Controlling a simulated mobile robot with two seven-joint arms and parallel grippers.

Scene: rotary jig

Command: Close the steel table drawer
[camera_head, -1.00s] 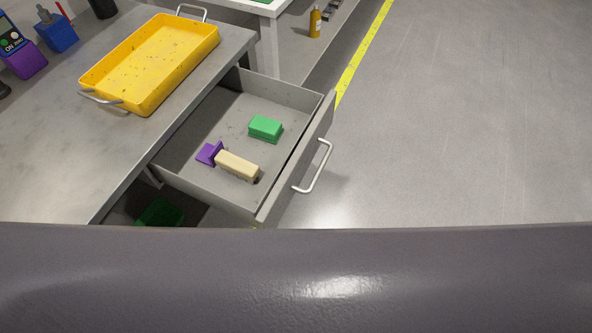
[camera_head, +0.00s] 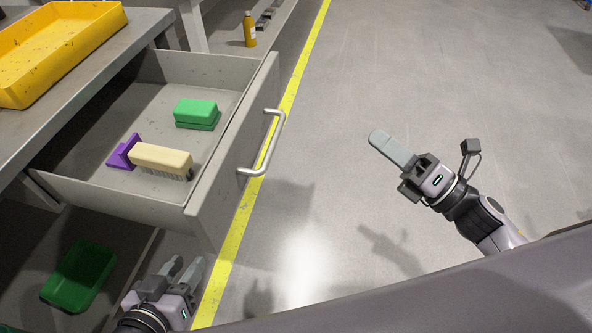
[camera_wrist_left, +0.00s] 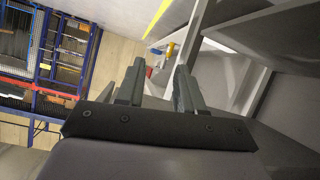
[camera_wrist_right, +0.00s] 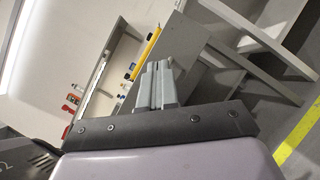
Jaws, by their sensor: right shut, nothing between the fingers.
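The steel table drawer (camera_head: 237,150) is pulled out from the grey steel table (camera_head: 85,75) at the left of the head view. A bent metal handle (camera_head: 270,145) is on its front. A green block (camera_head: 197,112), a purple piece (camera_head: 124,152) and a cream brush (camera_head: 160,158) lie inside it. My left gripper (camera_head: 186,263) is open and empty, below the drawer's near front corner in the picture. It also shows open in the left wrist view (camera_wrist_left: 160,65). My right gripper (camera_head: 380,138) is shut and empty, right of the handle and apart from it.
A yellow tray (camera_head: 60,50) stands on the tabletop. A green bin (camera_head: 78,275) is low under the drawer. An amber bottle (camera_head: 249,30) stands at the back. A yellow floor line (camera_head: 303,75) passes the drawer front. The floor to the right is clear.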

